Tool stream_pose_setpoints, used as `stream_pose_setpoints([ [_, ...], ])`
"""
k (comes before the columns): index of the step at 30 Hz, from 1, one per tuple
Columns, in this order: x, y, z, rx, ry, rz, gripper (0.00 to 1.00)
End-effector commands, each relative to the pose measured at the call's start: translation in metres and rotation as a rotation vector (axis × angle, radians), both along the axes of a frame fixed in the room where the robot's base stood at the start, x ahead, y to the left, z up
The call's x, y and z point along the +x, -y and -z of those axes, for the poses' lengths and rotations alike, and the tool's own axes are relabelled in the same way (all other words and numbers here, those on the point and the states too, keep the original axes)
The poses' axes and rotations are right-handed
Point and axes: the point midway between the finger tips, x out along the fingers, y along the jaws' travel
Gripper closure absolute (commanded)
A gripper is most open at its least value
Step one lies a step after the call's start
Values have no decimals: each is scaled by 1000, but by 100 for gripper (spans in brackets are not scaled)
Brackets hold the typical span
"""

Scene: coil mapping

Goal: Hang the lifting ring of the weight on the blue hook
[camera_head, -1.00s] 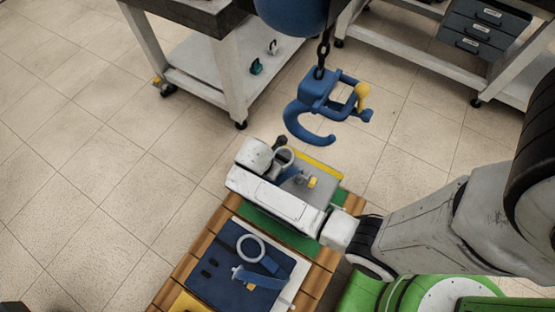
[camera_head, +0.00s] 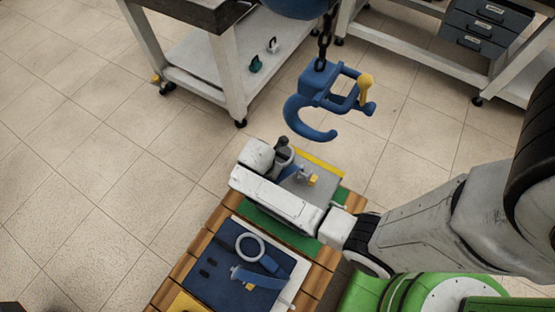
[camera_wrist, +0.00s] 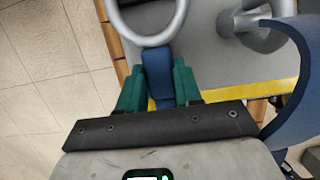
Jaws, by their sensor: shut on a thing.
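In the wrist view, my gripper (camera_wrist: 158,88) is shut on the blue stem (camera_wrist: 157,72) of a grey lifting ring (camera_wrist: 148,22). The ring is partly cut off by the top edge. The grey weight (camera_head: 318,185) with a yellow edge lies under my gripper on the pallet, partly hidden by my wrist; its grey top also shows in the wrist view (camera_wrist: 215,78). The blue hook (camera_head: 309,124) hangs from a chain above and behind the weight, apart from the ring in the head view. A large blue curve (camera_wrist: 296,75), apparently the hook, crosses the right of the wrist view.
A blue plate (camera_head: 225,278) with another grey ring (camera_head: 250,246) and blue stem lies nearer on the wooden pallet (camera_head: 192,252). A yellow-handled clamp part (camera_head: 366,85) sticks out beside the hook. Workbenches stand behind. The tiled floor at left is clear.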

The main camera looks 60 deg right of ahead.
Motion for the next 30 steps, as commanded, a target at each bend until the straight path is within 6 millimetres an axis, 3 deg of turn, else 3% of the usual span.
stream_pose_setpoints([
  [5, 0, 0, 0, 0, 0, 0, 98],
  [16, 0, 0, -2, 0, 1, 0, 98],
  [30, 0, 0, -21, 0, 1, 0, 98],
])
